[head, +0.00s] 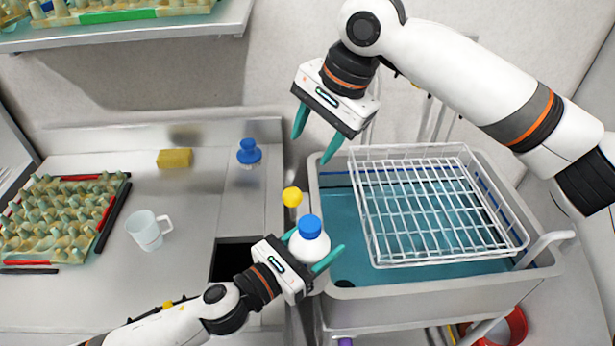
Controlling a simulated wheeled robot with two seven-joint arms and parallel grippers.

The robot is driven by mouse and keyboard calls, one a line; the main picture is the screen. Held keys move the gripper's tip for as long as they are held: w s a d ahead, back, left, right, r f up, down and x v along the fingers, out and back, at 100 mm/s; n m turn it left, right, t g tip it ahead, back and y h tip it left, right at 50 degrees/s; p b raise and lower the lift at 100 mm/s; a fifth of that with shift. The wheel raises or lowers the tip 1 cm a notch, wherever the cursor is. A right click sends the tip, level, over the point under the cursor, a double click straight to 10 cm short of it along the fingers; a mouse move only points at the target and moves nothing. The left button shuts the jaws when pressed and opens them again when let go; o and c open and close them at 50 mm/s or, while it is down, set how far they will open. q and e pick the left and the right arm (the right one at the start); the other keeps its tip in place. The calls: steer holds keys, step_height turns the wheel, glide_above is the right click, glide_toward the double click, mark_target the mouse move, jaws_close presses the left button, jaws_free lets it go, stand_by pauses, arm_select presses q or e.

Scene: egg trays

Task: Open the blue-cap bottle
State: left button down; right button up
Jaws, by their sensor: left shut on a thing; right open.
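A white bottle (309,246) with a blue cap (310,227) is upright in my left gripper (316,256). The green fingers are shut on the bottle's body, one on each side, below the cap. The cap sits on the bottle top. My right gripper (318,142) is above and slightly right of the bottle, well apart from it. Its two green fingers are spread and point down, with nothing between them. The lower part of the bottle is partly hidden by my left gripper.
A wire rack (384,258) rests over a grey cart basin (440,296) at right. On the counter are a white mug (146,232), a yellow sponge (174,158), a blue-topped object (249,152) and an egg tray (50,245). A yellow ball-like thing (292,197) is behind the bottle.

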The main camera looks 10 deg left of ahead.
mark_target(308, 223)
steer(key=s+h, duration=0.1)
steer(key=s, duration=0.1)
steer(key=s+f+h, duration=0.1)
steer(key=s, duration=0.2)
steer(key=s+g+h, duration=0.1)
steer(key=s, duration=0.1)
steer(key=shift+s+f+h, duration=0.35)
steer(key=shift+s+h, duration=0.05)
steer(key=shift+s+d+f+m, duration=0.1)
steer(key=shift+s+f+m, duration=0.05)
steer(key=shift+f+m, duration=0.15)
step_height(308, 223, down, 7)
steer(key=shift+f, duration=0.2)
